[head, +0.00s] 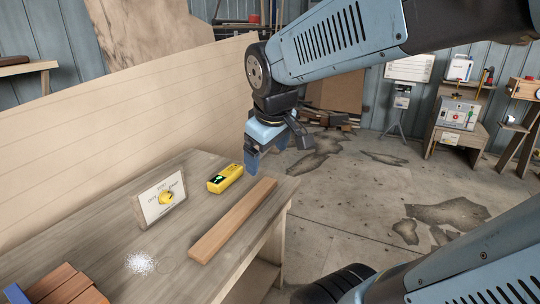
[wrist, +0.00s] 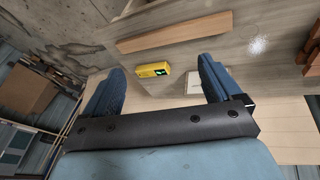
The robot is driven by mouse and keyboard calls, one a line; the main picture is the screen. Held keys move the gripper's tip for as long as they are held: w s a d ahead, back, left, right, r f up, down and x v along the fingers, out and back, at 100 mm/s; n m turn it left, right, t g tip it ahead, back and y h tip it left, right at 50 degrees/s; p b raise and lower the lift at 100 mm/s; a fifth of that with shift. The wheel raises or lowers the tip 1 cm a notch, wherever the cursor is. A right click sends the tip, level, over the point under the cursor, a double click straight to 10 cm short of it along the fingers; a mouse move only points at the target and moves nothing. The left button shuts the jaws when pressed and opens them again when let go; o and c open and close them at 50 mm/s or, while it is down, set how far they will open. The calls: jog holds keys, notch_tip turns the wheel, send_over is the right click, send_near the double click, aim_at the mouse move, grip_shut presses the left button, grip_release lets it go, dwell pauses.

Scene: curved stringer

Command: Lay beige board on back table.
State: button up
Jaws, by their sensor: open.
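A flat tan-brown board (head: 234,220) lies along the right edge of the near wooden table (head: 205,166); it is the only loose single board I see on that table. In the wrist view the board (wrist: 175,32) lies beyond my fingertips, apart from them. My gripper (head: 252,158) hangs above the far end of the table, fingers downward. In the wrist view its two blue fingers (wrist: 160,70) stand wide apart with nothing held between them. I cannot tell which surface is the back table.
White powder (head: 141,262) and reddish-brown blocks (head: 64,286) are nearer. A large pale panel (head: 120,125) rises behind the table. Cracked floor (head: 350,205) is open to the right.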

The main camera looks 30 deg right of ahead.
jog(key=s+r+m+t+y, duration=0.1)
jog(key=s+r+m, duration=0.1)
jog(key=s+m, duration=0.2)
jog(key=shift+s+a+m, duration=0.25)
jog(key=shift+s+m, duration=0.15)
jog(key=shift+s, duration=0.6)
dwell(0.9)
